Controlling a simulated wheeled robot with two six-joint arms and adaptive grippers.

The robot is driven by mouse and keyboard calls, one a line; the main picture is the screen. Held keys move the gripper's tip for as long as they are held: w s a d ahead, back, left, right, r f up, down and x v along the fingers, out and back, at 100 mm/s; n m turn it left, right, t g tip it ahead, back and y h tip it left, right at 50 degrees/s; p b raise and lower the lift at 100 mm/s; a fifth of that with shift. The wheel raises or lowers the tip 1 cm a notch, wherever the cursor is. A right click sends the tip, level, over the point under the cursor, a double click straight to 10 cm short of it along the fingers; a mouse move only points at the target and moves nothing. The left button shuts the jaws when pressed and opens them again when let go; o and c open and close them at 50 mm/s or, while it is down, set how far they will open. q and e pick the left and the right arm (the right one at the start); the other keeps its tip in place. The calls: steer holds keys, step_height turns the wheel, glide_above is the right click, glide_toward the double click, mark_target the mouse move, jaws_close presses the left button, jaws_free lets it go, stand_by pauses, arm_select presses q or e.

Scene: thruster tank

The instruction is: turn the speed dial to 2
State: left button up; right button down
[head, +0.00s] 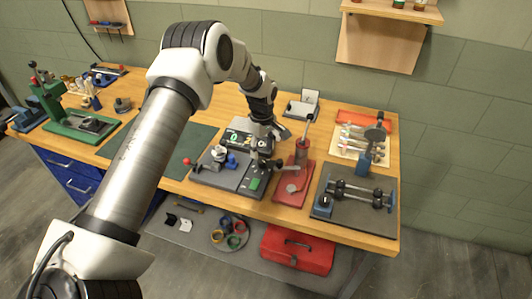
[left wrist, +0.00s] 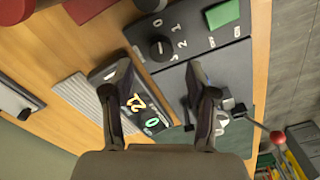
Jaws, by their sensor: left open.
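The speed dial (left wrist: 160,48) is a round black knob on a dark grey panel (left wrist: 222,72), with white numerals 0 to 3 beside it in the left wrist view. My left gripper (left wrist: 155,74) is open, with one finger on each side of the picture. The dial shows through the gap just beyond the fingertips, with nothing held. In the head view my left gripper (head: 267,148) is over the right part of the panel (head: 222,179); it and the wrist crowd the dial there. My right gripper is out of view.
A lit display (left wrist: 146,108) lies beside the left finger. A red-based press (head: 292,187) stands close to the right. A green mat (head: 200,143) lies to the left.

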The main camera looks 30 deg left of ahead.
mark_target(262, 161)
arm_select(q)
step_height(262, 161, down, 5)
steer(key=shift+r+p, duration=0.1)
steer(key=shift+p, duration=0.45)
steer(key=shift+w, duration=0.1)
steer(key=shift+s, duration=0.2)
steer(key=c, duration=0.3)
jaws_close()
